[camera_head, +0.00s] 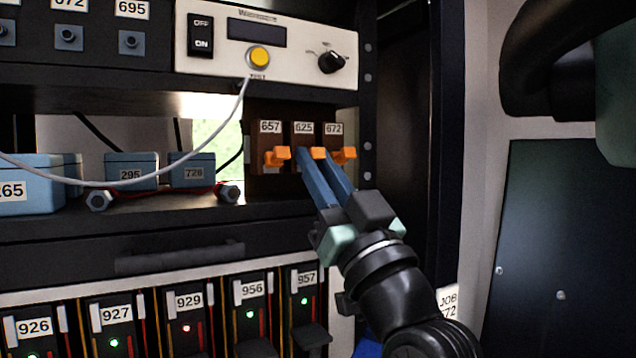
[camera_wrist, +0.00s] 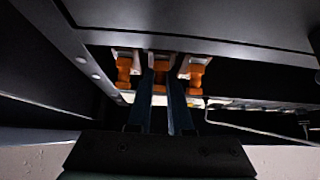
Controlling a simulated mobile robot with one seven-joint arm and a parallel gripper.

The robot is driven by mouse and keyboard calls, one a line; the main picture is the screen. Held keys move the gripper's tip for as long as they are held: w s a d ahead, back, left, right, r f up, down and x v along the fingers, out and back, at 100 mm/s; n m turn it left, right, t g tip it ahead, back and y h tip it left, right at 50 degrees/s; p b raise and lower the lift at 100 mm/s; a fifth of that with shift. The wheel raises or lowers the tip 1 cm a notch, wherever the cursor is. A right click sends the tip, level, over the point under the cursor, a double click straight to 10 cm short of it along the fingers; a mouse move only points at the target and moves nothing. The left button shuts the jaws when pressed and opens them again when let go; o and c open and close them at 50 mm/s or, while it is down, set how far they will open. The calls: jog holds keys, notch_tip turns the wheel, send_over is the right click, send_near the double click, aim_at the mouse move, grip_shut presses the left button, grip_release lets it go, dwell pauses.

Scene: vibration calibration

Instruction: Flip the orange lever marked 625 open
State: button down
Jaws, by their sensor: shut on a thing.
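The orange lever marked 625 (camera_head: 319,153) is the middle one of three orange levers on small brown blocks in the rack. My gripper (camera_head: 322,157) reaches up to it from the lower right, with its two blue fingers on either side of the lever, shut on it. In the wrist view the lever (camera_wrist: 161,60) shows between the fingertips of my gripper (camera_wrist: 161,74). The fingers hide part of the lever's lower end.
Orange levers 657 (camera_head: 277,157) and 672 (camera_head: 344,154) stand close on both sides. A white panel (camera_head: 300,68) with a yellow button is above. Blue boxes (camera_head: 130,168) and a grey cable (camera_head: 215,135) lie to the left. A dark rack post (camera_head: 368,100) is at right.

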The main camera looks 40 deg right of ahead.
jog(key=c, duration=0.8)
grip_release()
jog(key=b+v, duration=0.6)
jog(key=v, duration=0.7)
jog(key=shift+r, duration=0.1)
